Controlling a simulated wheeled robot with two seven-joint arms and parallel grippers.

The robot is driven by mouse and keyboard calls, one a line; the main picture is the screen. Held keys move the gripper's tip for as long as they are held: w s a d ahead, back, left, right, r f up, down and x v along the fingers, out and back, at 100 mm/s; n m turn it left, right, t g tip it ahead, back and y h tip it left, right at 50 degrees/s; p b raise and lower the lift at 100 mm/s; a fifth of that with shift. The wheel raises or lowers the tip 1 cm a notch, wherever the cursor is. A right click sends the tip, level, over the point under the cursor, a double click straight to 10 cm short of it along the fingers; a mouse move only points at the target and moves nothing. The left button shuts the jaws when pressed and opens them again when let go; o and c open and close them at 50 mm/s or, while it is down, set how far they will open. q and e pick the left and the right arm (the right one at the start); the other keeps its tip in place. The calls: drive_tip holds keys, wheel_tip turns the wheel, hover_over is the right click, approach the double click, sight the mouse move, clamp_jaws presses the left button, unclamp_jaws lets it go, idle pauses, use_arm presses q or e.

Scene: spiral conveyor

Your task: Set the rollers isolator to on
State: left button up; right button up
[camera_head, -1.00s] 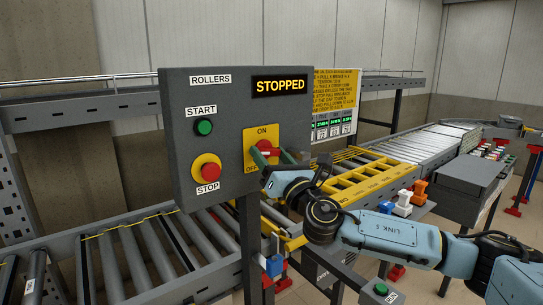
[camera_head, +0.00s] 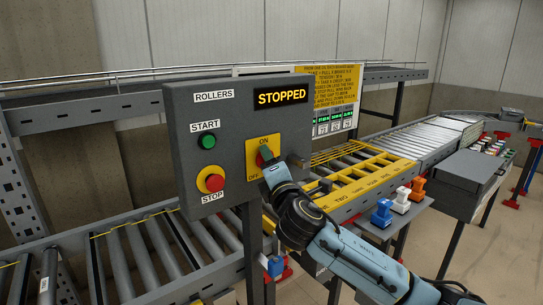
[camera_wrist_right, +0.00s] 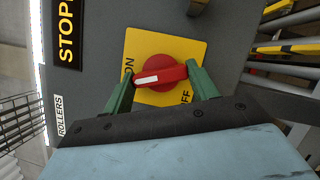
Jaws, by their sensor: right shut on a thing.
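The rollers isolator is a red rotary handle (camera_head: 265,155) on a yellow plate (camera_head: 251,146) at the lower right of the grey ROLLERS panel (camera_head: 228,133). ON is printed at the plate's top, OFF at its lower left. In the right wrist view the red handle (camera_wrist_right: 160,74) has a white mark on the end nearest ON, pointing roughly that way. My right gripper (camera_wrist_right: 161,86) is shut on the handle, one green finger at each end. In the head view this gripper (camera_head: 268,162) hides part of the handle and plate. My left gripper is not in view.
The panel's display (camera_head: 281,96) reads STOPPED. A green START button (camera_head: 208,142) and a red STOP button (camera_head: 214,183) sit left of the isolator. Roller conveyors (camera_head: 150,255) run below and behind. Blue, white and orange items (camera_head: 400,200) stand right of my arm.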

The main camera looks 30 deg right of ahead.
drive_tip(key=shift+r+m+g+p, duration=0.2)
drive_tip(key=shift+m+g+p, duration=0.7)
drive_tip(key=shift+m+p, duration=1.35)
drive_tip(key=o, duration=1)
drive_tip(key=b+v, duration=0.2)
drive_tip(key=v, duration=1.1)
drive_tip(key=shift+a, duration=0.15)
drive_tip(key=shift+s, duration=0.15)
